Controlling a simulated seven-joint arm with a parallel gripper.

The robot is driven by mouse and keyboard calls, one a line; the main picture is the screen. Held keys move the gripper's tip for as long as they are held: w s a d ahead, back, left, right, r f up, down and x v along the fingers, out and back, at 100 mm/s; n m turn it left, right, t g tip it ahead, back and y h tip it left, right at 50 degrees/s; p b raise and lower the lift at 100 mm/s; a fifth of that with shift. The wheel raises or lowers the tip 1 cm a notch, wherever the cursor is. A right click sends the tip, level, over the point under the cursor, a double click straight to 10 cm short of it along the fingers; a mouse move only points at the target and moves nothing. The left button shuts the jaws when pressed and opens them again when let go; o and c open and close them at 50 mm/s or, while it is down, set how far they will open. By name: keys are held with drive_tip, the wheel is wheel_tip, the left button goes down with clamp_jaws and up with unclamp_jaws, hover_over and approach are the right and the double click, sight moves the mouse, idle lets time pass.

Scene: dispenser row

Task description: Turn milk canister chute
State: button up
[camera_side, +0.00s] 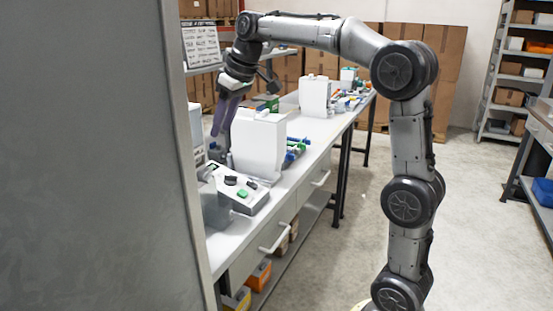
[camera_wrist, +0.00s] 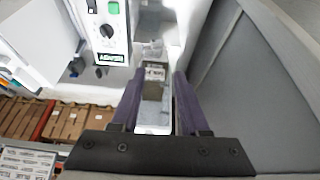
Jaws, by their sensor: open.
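A white canister (camera_side: 258,145) stands on the workbench in the side view. I cannot tell for sure which unit is the milk canister, and its chute is not clear in either view. My gripper (camera_side: 219,125) points down behind and to the left of this canister, with its purple fingers apart. In the wrist view my gripper (camera_wrist: 159,75) is open, and a narrow pale grey part (camera_wrist: 153,92) shows between the fingers. I cannot tell whether it touches them. Nothing is visibly held.
A control box (camera_side: 240,190) with dark knobs and a green button sits in front of the canister; its panel (camera_wrist: 98,22) also shows in the wrist view. Another white canister (camera_side: 315,97) stands farther along the bench. A grey panel (camera_side: 90,150) fills the left foreground.

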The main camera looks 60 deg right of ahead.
drive_tip(key=s+a+f, duration=0.1)
drive_tip(key=s+a, duration=0.3)
drive_tip(key=s, duration=0.5)
drive_tip(key=s+a+n+t, duration=0.1)
drive_tip(key=s+a, duration=0.3)
drive_tip(key=s, duration=0.4)
drive_tip(key=shift+s+a+f, duration=0.35)
drive_tip(key=shift+s+f, duration=0.05)
